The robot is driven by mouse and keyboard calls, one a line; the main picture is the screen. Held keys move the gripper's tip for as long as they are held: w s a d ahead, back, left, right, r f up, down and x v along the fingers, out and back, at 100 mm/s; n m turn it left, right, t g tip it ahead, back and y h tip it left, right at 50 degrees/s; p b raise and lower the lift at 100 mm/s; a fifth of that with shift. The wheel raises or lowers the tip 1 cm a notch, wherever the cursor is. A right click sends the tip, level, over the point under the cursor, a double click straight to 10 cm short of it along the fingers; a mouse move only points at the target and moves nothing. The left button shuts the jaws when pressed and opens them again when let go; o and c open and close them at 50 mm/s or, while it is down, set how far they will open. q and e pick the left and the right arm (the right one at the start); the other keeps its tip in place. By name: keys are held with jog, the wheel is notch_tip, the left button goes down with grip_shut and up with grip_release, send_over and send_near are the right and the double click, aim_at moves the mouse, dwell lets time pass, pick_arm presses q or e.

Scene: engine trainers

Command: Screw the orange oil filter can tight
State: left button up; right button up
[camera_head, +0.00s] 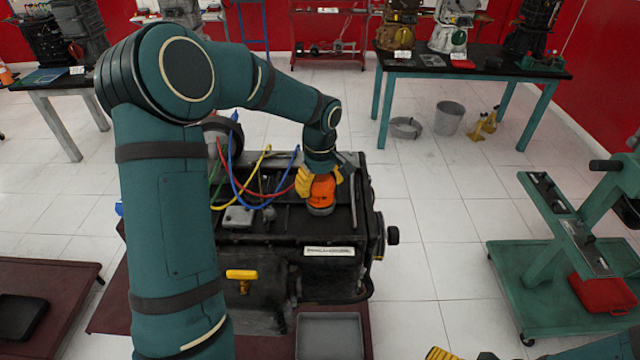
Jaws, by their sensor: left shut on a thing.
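The orange oil filter can (322,191) stands upright on the top of the black engine trainer (290,225), near its right end. My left gripper (324,180) comes down from above and is shut on the can, with a yellow finger showing on its left side. The fingers cover part of the can's upper side. The can's threads and seat are hidden. A yellow and dark part of what looks like my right gripper (458,354) shows at the bottom edge, mostly cut off.
Red, blue and yellow cables (240,180) loop over the engine top, left of the can. A grey tray (330,335) lies in front of the engine. A green wheeled stand (540,270) is at the right. White floor (430,220) between them is clear.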

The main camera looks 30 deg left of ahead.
aim_at(320, 176)
pick_arm(q)
jog(key=o, duration=1.2)
jog(key=shift+c, duration=0.2)
jog(key=shift+r, duration=0.2)
notch_tip(320, 176, up, 12)
jog(key=shift+f, duration=0.1)
